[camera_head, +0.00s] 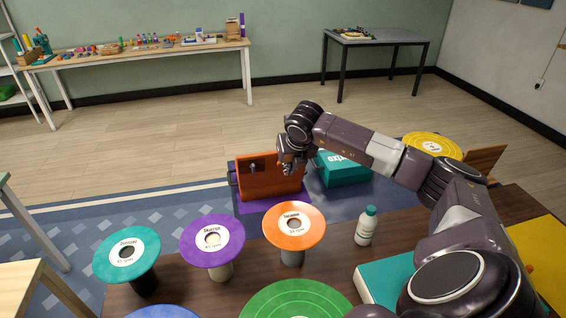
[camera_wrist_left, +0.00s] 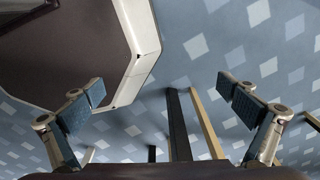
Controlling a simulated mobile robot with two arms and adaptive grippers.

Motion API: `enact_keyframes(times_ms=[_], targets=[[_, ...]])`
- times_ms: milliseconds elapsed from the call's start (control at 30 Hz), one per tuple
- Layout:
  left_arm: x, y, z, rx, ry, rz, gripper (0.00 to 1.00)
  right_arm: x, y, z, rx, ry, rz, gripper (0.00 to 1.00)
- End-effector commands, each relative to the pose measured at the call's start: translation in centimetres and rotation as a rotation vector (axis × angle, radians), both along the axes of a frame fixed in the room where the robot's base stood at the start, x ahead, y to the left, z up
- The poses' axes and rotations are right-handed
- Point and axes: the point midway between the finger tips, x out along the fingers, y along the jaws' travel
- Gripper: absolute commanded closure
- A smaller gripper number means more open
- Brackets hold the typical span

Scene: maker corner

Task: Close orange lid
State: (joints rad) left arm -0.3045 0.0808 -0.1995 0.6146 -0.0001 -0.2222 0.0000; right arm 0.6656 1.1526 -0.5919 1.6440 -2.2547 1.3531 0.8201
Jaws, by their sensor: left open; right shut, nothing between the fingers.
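An orange box (camera_head: 258,185) stands on a purple mat on the floor, beyond the brown table. A flat orange panel faces me, with a small dark fitting on it; I cannot tell for sure how far its lid is open. My right gripper (camera_head: 287,166) hangs at the box's upper right edge, fingers shut and empty; whether it touches the box is unclear. My left gripper (camera_wrist_left: 165,103) shows in the left wrist view, fingers wide apart with nothing between them. It is outside the head view.
The brown table (camera_head: 335,262) holds several coloured discs on stands, including an orange disc (camera_head: 294,226), and a white bottle (camera_head: 366,226). A teal box (camera_head: 340,170) stands right of the orange one. Open floor lies behind.

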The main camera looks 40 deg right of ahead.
Motion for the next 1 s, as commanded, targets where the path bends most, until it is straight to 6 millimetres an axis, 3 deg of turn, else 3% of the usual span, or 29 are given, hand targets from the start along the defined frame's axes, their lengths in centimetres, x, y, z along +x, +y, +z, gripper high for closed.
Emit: enact_keyframes(times_ms=[267,600,1000], targets=[[0.3,0.2,2.1,0.002,-0.006,0.001,0.0,2.5,-1.3,-5.0,0.002,0.003,-0.002,1.0],[1.1,0.0,3.6,-0.001,-0.017,0.0,0.0,5.5,-3.0,-4.2,0.001,-0.002,0.0,1.0],[0.9,-0.3,3.7,-0.005,-0.013,0.0,0.0,6.0,-3.3,-4.2,-0.001,0.0,0.002,1.0]])
